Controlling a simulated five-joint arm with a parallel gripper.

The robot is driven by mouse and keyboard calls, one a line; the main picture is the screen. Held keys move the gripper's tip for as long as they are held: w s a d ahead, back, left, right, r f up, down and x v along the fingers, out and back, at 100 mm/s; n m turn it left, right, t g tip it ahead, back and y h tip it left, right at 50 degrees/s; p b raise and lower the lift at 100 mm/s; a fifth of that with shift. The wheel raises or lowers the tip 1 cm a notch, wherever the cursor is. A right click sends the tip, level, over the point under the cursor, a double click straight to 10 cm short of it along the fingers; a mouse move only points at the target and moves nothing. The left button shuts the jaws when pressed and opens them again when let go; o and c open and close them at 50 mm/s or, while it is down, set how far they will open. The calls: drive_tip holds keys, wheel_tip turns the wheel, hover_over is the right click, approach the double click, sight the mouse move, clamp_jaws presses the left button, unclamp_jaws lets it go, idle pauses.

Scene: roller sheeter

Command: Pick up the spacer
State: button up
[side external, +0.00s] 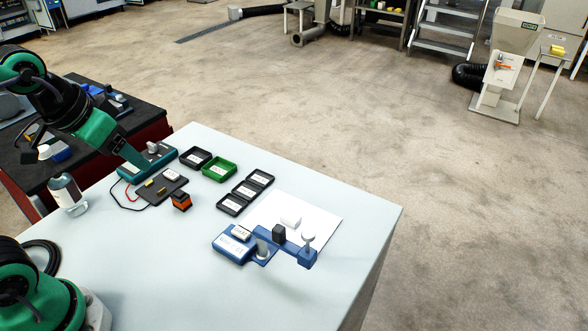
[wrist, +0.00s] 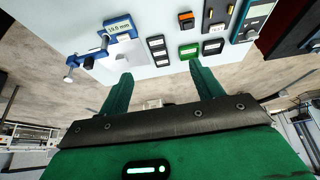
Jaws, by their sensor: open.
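No part is labelled as the spacer. A small white block (side external: 291,220) lies on a white sheet (side external: 322,212) near the table's right side; it may be the spacer. In front of it stands a blue measuring device (side external: 235,245) with a display, a dark upright block (side external: 278,234) and a grey cylinder. The device also shows in the wrist view (wrist: 118,28), upper left, reading about 19.8 mm. My gripper (wrist: 160,72) is open, with nothing between its green fingers. In the side view my gripper (side external: 136,162) is at the table's far left, well apart from the white block.
Small black trays (side external: 246,190) and a green tray (side external: 219,168) lie mid-table. A teal instrument (side external: 147,163), a dark board (side external: 160,190) and an orange-black block (side external: 181,201) sit left of them. The front table area is clear.

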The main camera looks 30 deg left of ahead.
drive_tip(key=w+d+g, duration=0.1)
drive_tip(key=w+d, duration=0.2)
drive_tip(key=w, duration=0.4)
drive_tip(key=g, duration=0.4)
hover_over(291, 216)
wheel_tip(291, 216, down, 16)
drive_tip(key=shift+f, duration=1.7)
drive_tip(key=shift+f, duration=2.6)
